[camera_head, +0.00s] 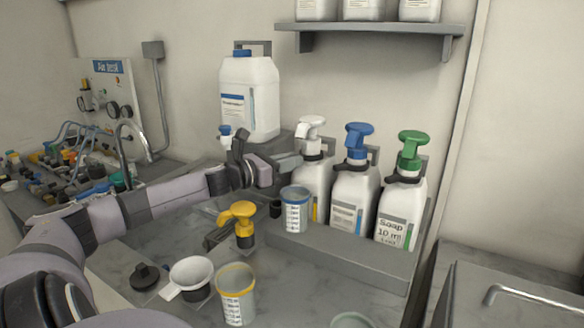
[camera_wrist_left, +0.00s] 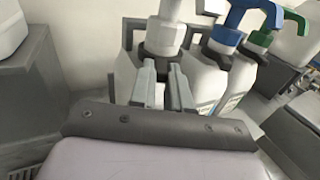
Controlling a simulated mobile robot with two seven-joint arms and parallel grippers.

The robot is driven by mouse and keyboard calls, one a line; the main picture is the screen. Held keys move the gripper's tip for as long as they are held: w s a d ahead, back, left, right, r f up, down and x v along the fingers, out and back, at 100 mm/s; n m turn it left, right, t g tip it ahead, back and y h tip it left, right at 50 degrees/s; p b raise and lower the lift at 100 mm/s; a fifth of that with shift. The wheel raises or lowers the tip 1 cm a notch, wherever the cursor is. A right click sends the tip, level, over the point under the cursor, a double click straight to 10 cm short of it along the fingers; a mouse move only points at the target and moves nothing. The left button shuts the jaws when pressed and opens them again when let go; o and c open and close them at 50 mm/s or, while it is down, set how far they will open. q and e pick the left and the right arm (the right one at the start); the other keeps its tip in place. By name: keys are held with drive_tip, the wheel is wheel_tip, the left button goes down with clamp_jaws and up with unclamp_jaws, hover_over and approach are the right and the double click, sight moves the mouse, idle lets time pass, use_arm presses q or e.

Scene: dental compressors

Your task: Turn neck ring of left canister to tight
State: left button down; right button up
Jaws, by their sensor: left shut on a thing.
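The left canister (camera_head: 317,178) is a white bottle with a white pump head (camera_head: 312,126), upright at the left end of a row of three. It also shows in the wrist view, its white pump (camera_wrist_left: 164,28) above the gripper. My left gripper (camera_head: 298,160) comes in from the left at neck height.
A blue-pump bottle (camera_head: 355,190) and a green-pump bottle (camera_head: 402,205) stand close on the right in the same grey rack (camera_head: 335,250). A blue-rimmed cup (camera_head: 295,212) stands in front.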

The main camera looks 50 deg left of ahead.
use_arm(q)
drive_tip(key=shift+w+a+m+h+b, duration=0.1)
drive_tip(key=shift+a+m+h+b, duration=0.15)
drive_tip(key=shift+m+h+b, duration=0.25)
drive_tip(key=shift+a+m+h+b, duration=0.2)
drive_tip(key=shift+a+m+h, duration=0.1)
drive_tip(key=shift+h, duration=0.4)
drive_tip(key=shift+r+g+h, duration=0.1)
drive_tip(key=shift+g+h, duration=0.2)
drive_tip(key=c, duration=1.1)
unclamp_jaws()
drive_tip(key=shift+w, duration=0.1)
drive_tip(key=shift+p+v, duration=0.8)
drive_tip(key=shift+v, duration=2.75)
